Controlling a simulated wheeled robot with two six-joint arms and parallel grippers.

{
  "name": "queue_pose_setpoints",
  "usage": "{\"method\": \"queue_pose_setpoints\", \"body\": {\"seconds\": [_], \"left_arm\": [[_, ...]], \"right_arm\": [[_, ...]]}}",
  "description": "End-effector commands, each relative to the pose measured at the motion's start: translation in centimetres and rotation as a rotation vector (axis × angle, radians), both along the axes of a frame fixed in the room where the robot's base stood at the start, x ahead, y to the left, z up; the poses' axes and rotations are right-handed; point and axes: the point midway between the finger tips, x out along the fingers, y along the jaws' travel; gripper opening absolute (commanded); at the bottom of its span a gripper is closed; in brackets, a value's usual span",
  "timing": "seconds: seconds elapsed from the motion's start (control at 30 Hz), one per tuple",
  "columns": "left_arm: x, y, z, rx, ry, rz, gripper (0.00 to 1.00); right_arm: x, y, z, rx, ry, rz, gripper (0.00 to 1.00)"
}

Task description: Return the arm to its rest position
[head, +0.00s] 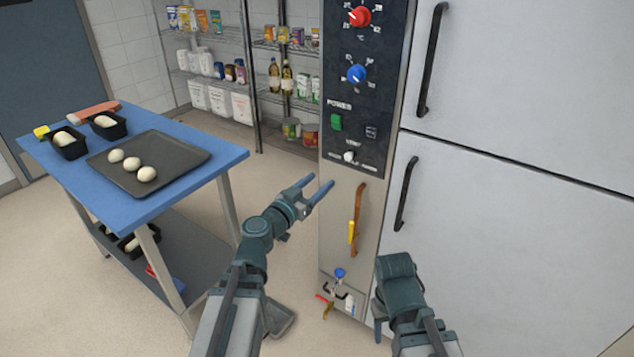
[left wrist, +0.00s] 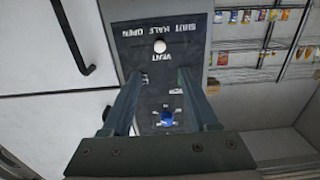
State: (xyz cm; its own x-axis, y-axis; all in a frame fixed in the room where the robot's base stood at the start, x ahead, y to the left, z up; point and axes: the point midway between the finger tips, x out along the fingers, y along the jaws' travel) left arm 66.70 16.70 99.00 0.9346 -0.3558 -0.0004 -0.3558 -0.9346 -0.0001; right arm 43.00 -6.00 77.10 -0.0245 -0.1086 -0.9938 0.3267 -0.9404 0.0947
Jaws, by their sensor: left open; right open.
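My left gripper (head: 318,183) is open and empty, held out in front of the oven's narrow control column. In the left wrist view its two fingers (left wrist: 162,100) stand apart with nothing between them. The control panel (head: 380,110) is beyond the fingertips; it shows upside down in the left wrist view. The white vent knob (head: 349,156) also shows there (left wrist: 160,46), clear of the fingers. The blue knob (head: 357,74) appears between the fingers in that view (left wrist: 167,118).
A blue-topped table (head: 215,160) stands to the left with a dark tray (head: 185,152) of dough balls and black tins. Wire shelves (head: 240,40) with groceries are behind. White oven doors with dark handles (head: 405,193) fill the right. Open floor lies between table and oven.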

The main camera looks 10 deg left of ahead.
Motion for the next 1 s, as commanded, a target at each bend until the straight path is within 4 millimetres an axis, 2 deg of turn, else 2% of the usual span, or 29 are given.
{"method": "queue_pose_setpoints", "body": {"seconds": [0.07,0.13,0.17,0.27,0.3,0.4,0.5,0.53,0.63,0.8,1.0], "left_arm": [[0.0,-0.1,0.0,0.001,0.002,-0.003,0.60],[-0.2,-1.1,0.0,0.004,0.016,-0.030,0.60],[-0.4,-1.8,0.0,0.007,0.029,-0.053,0.60],[-1.6,-6.2,-0.7,0.028,0.119,-0.179,0.60],[-2.6,-8.5,-1.3,0.043,0.181,-0.246,0.60],[-5.9,-13.6,-3.8,0.098,0.388,-0.397,0.60],[-9.8,-16.6,-6.8,0.178,0.634,-0.480,0.60],[-11.1,-17.1,-7.6,0.205,0.713,-0.489,0.60],[-15.1,-17.4,-10.0,0.310,0.970,-0.462,0.60],[-20.3,-14.8,-11.6,0.484,1.307,-0.251,0.60],[-23.1,-11.7,-11.1,0.601,1.475,0.015,0.60]], "right_arm": [[0.0,0.0,0.1,0.000,0.000,0.000,0.50],[0.0,0.0,0.4,0.000,0.000,0.000,0.50],[0.0,0.0,0.6,0.000,0.000,0.000,0.50],[0.0,0.0,1.9,0.000,0.000,0.000,0.50],[0.0,0.0,2.6,0.000,0.000,0.000,0.50],[0.0,0.0,4.3,0.000,0.000,0.000,0.50],[0.0,0.0,5.8,0.000,0.000,0.000,0.50],[0.0,0.0,6.3,0.000,0.000,0.000,0.50],[0.0,0.0,7.8,0.000,0.000,-0.001,0.50],[0.0,0.0,9.8,0.000,0.000,-0.001,0.50],[0.0,0.0,10.9,0.000,0.000,-0.001,0.50]]}}
